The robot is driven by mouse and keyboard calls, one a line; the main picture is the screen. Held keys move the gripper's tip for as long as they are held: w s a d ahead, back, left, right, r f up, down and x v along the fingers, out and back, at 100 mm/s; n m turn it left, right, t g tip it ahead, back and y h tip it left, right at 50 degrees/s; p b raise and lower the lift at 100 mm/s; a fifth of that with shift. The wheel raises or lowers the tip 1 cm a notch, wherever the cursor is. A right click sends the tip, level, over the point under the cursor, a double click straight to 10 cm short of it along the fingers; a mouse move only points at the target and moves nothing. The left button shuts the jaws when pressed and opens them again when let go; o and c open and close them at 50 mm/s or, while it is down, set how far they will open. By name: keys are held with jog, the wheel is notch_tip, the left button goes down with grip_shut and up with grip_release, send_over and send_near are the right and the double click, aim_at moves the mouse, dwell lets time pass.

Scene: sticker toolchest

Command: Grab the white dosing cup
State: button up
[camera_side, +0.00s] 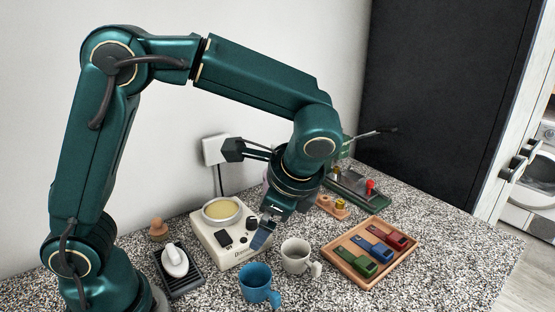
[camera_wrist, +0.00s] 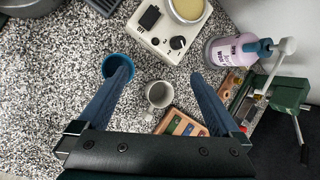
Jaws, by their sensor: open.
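The white dosing cup (camera_side: 296,257) stands upright on the speckled counter, its handle toward the lower right. In the wrist view the white cup (camera_wrist: 159,95) shows between my two fingers, its open mouth facing the camera. My gripper (camera_side: 262,236) is open and empty, pointing down, above and to the left of the cup in the side view. In the wrist view my gripper (camera_wrist: 160,76) has its fingers spread wide, with the left finger covering part of the blue cup (camera_wrist: 117,64). Nothing hides the white cup in the side view.
The blue cup (camera_side: 258,284) stands close left of the white cup. A wooden tray (camera_side: 350,268) with green, blue and red pieces lies to its right. A cream appliance (camera_side: 232,252) with a round dish stands behind. A labelled bottle (camera_wrist: 226,52) and green device (camera_wrist: 286,93) stand farther off.

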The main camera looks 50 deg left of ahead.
aim_at(291, 249)
jog(key=w+d+f+m+y, duration=0.1)
jog(key=f+m+y, duration=0.1)
jog(key=w+d+f+m+t+y, duration=0.1)
jog(key=w+f+m+y, duration=0.1)
jog(key=f, duration=0.1)
jog(key=w+d+f+m+y, duration=0.1)
jog(key=w+f+m+y, duration=0.1)
jog(key=f+m, duration=0.1)
jog(key=shift+d+f, duration=0.2)
jog(key=shift+d, duration=0.15)
jog(key=shift+d+f+m+t+y, duration=0.35)
jog(key=shift+f+m+t+y, duration=0.2)
jog(key=shift+f+m, duration=0.2)
jog(key=shift+x, duration=2.6)
jog(key=c, duration=1.4)
